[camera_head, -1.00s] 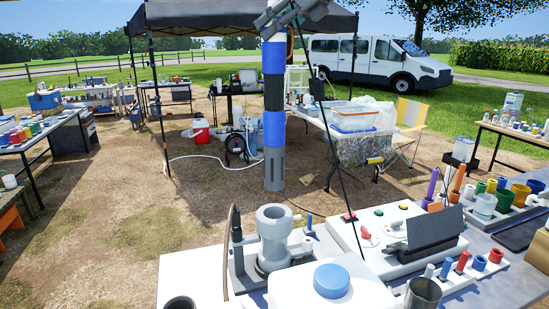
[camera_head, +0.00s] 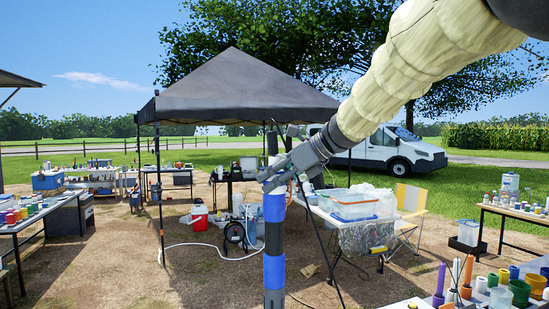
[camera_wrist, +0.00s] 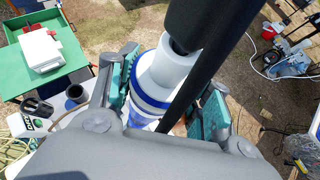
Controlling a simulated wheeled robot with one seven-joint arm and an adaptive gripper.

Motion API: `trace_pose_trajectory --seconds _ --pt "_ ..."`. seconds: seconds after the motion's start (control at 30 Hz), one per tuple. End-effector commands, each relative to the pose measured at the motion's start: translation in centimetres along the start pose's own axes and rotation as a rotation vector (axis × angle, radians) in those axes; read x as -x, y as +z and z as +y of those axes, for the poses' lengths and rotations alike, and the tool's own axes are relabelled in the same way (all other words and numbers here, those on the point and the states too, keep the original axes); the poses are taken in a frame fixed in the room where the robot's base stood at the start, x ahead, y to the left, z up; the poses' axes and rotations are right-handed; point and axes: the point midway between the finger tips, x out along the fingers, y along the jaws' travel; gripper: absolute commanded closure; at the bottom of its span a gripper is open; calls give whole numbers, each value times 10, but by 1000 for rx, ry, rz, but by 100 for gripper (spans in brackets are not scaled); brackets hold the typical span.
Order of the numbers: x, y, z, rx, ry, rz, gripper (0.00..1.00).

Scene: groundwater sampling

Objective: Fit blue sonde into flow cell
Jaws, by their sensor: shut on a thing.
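The blue sonde is a tall upright tube with blue, grey and dark bands (camera_head: 274,207). Its lower end is cut off by the bottom of the head view. My gripper (camera_head: 274,178) is shut on its upper part. In the wrist view, the sonde's white top with blue rings (camera_wrist: 155,85) sits between the teal finger pads of my gripper (camera_wrist: 168,105). A thick black cable or rod crosses in front of it. The flow cell is out of the head view, and I cannot make it out in the wrist view, so I cannot tell whether the sonde touches it.
Bright pots and colored probes (camera_head: 510,288) stand on the bench at the lower right. A dark cup (camera_wrist: 76,93) and a green table (camera_wrist: 45,60) show left of my gripper in the wrist view. A canopy (camera_head: 245,85) and clear bins (camera_head: 353,203) stand behind.

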Motion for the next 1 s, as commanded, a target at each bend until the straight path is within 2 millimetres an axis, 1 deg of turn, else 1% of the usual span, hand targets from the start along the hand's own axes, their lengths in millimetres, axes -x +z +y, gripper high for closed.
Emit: trace_pose_trajectory --seconds 0.6,0.8,1.0 --pt "-56 -81 0 -1 1 -3 100" --pt "-68 -98 0 1 0 -3 100" --pt "-73 -105 0 1 -1 -3 100"
